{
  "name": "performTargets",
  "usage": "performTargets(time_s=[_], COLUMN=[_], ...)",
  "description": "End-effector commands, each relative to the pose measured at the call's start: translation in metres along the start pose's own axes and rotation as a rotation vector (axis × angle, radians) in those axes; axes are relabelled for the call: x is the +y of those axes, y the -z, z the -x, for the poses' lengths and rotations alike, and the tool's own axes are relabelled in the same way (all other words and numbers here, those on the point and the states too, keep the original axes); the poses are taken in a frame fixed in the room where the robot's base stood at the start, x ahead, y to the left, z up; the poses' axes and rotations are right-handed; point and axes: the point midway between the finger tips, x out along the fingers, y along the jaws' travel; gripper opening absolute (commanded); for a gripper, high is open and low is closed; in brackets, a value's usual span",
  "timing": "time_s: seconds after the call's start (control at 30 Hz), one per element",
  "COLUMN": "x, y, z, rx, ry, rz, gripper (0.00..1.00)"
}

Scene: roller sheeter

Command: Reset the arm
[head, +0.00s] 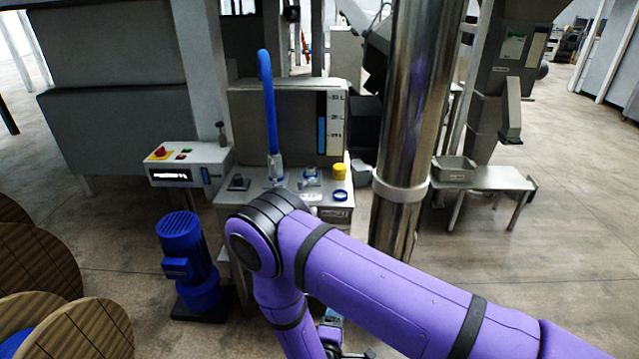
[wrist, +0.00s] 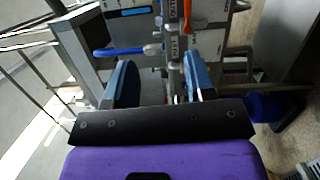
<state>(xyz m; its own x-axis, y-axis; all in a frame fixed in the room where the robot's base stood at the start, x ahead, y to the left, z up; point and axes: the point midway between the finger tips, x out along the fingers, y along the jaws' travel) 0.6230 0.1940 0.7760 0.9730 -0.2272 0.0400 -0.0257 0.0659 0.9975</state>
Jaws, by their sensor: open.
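My purple arm (head: 375,285) reaches in from the lower right of the head view, bends at a dark-banded elbow, and runs down to the bottom edge. My gripper is mostly hidden behind the arm there. In the wrist view my gripper (wrist: 159,68) has its two blue fingers apart, with nothing held between them. Machine parts with an orange-red handle (wrist: 187,15) show beyond the fingertips.
A control bench (head: 330,213) with a blue hose (head: 267,100) and yellow knob (head: 339,171) stands behind my elbow. A blue motor (head: 187,260) is left of the arm, a steel column (head: 412,120) behind it. Wooden reels (head: 85,335) fill the lower left. Floor at right is open.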

Motion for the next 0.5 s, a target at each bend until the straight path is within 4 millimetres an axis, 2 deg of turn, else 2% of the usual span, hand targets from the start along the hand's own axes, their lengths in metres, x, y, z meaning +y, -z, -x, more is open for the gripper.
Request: performTargets(time_s=[0.17,0.27,0.5], x=[0.041,0.073,0.155], y=[-0.008,-0.018,-0.059], z=[-0.026,-0.044,-0.081], rx=[-0.131,-0.238,-0.522], ry=[-0.007,-0.002,0.056], rz=[0.017,0.030,0.050], gripper=[0.50,0.50,0.50])
